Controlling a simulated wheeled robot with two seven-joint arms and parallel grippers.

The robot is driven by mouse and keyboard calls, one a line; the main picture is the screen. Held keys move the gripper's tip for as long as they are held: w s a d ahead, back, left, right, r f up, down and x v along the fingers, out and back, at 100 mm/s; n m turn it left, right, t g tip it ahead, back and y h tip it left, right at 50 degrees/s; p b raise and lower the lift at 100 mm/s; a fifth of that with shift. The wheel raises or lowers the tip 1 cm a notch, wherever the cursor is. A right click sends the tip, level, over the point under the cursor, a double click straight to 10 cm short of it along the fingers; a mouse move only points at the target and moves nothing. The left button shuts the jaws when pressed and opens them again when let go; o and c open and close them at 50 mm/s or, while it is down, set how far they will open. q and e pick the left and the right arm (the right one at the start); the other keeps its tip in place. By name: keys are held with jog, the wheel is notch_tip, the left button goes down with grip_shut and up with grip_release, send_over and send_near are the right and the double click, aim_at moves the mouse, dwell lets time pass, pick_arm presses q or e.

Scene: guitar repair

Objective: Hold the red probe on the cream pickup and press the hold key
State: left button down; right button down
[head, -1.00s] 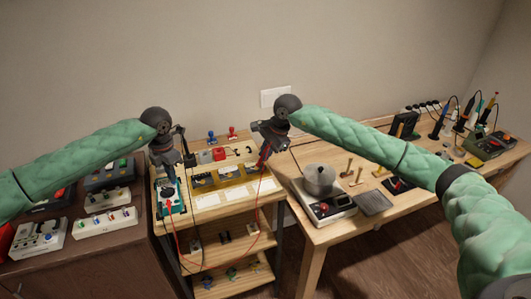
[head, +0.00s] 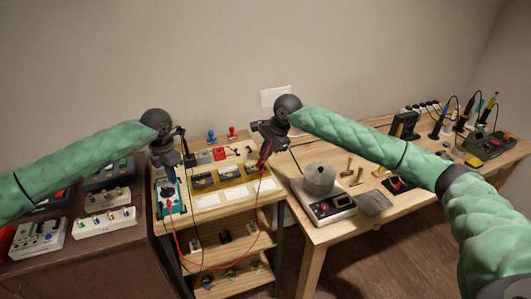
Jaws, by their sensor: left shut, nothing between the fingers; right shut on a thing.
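The teal multimeter (head: 172,198) stands at the left end of the small wooden bench. My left gripper (head: 170,176) is shut and empty, pointing down just above the multimeter; its keys are too small to tell apart. My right gripper (head: 264,153) is shut on the red probe (head: 262,163), above the right end of the bench. The red lead hangs from it in a loop in front of the shelves. Several pickups lie in the yellowish wooden tray (head: 233,181). I cannot tell which one is cream, or whether the probe tip touches a pickup.
White cards (head: 236,191) lie along the bench front. A red and a blue stamp-like piece (head: 232,133) stand at the back. Lower shelves (head: 235,255) hold small parts. A scale-like device with a metal pot (head: 320,180) stands on the right table. Pedals and switch boxes (head: 106,220) crowd the left cabinet.

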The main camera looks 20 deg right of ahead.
pick_arm(q)
jog(key=shift+f, duration=0.4)
pick_arm(e)
jog(key=shift+f, duration=0.1)
dwell(0.4)
pick_arm(q)
jog(key=shift+r, duration=3.5)
jog(key=shift+r, duration=0.2)
pick_arm(e)
jog(key=shift+r, duration=3.6)
